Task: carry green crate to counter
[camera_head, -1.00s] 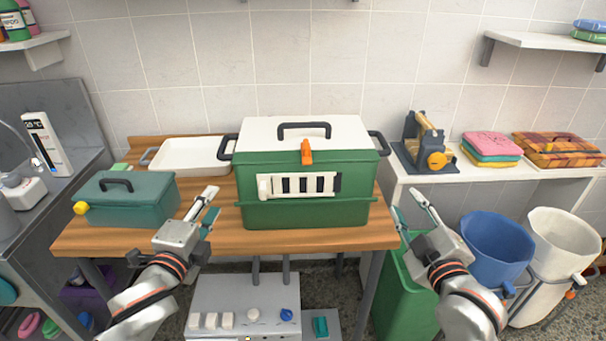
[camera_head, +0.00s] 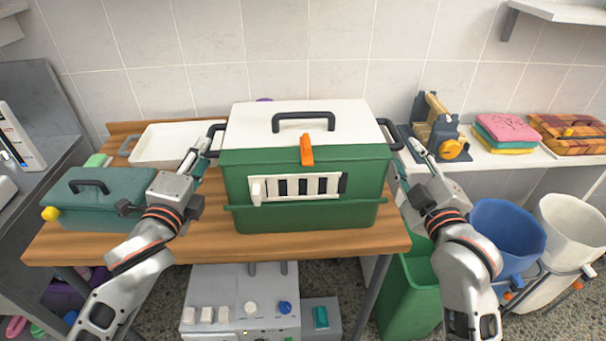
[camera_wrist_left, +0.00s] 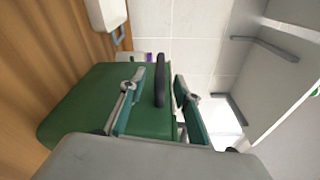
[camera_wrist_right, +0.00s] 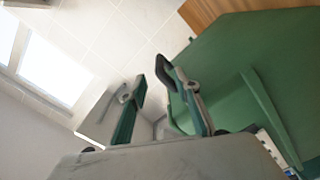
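The green crate (camera_head: 306,218) with a white lid (camera_head: 258,124) and an orange latch (camera_head: 306,150) stands on the wooden table. Dark handles stick out from its left side (camera_head: 214,130) and right side (camera_head: 389,134). My left gripper (camera_head: 202,152) is open beside the left handle; the left wrist view shows that handle (camera_wrist_left: 160,85) between the spread fingers. My right gripper (camera_head: 409,155) is open beside the right handle; the right wrist view shows that handle (camera_wrist_right: 164,72) between its spread fingertips. Neither gripper is closed on a handle.
A teal box (camera_head: 112,208) and a white tray (camera_head: 172,146) sit left of the crate on the wooden table (camera_head: 190,244). Right of it, a white counter (camera_head: 484,158) bears a sewing-machine-like device (camera_head: 437,130), folded towels (camera_head: 506,132) and a plaid case (camera_head: 572,134). Blue (camera_head: 505,232) and white bins stand below.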

